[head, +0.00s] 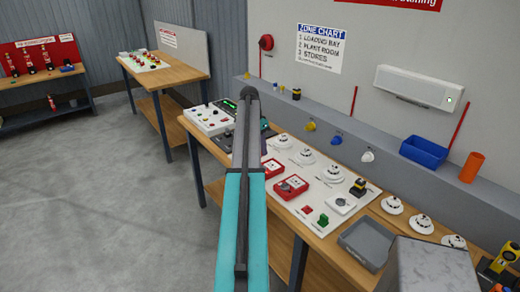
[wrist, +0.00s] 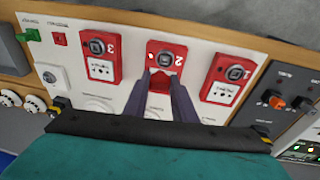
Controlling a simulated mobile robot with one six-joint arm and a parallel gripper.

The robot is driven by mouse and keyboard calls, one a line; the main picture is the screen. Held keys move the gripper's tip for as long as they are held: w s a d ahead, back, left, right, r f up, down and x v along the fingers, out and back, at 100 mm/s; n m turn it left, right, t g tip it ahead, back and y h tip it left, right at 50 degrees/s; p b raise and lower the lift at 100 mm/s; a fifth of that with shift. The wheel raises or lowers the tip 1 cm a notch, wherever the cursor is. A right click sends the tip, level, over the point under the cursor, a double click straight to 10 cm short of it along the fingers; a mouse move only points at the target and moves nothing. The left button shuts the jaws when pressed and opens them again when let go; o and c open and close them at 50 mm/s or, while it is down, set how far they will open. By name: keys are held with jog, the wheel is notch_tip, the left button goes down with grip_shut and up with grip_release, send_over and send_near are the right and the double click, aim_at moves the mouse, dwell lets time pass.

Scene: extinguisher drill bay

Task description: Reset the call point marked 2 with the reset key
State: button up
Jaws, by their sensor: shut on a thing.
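The call point marked 2 (wrist: 179,50) is a red box with a grey square socket near its number, on a white board. It stands between the call point marked 3 (wrist: 103,45) and the one marked 1 (wrist: 236,65). My gripper (wrist: 160,77) is over the lower half of call point 2, its dark fingers shut on a small red piece (wrist: 160,84), which looks like the reset key. The fingers cover part of the box's white panel. I cannot tell whether the piece touches the box.
White detectors (head: 329,174), a green block (head: 322,220) and a grey tray (head: 364,243) share the bench. A blue bin (head: 424,151) sits on the ledge behind. Open floor lies left.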

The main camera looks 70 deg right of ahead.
jog(key=shift+f, duration=0.1)
jog(key=shift+f+b, duration=1.15)
jog(key=shift+f, duration=1.45)
jog(key=shift+t+h+b, duration=0.4)
jog(key=shift+t+b, duration=0.1)
jog(key=shift+b, duration=0.15)
jog(key=shift+s+a, duration=0.1)
jog(key=shift+a, duration=0.05)
jog(key=shift+f, duration=0.75)
dwell(2.8)
jog(key=shift+m, duration=1.2)
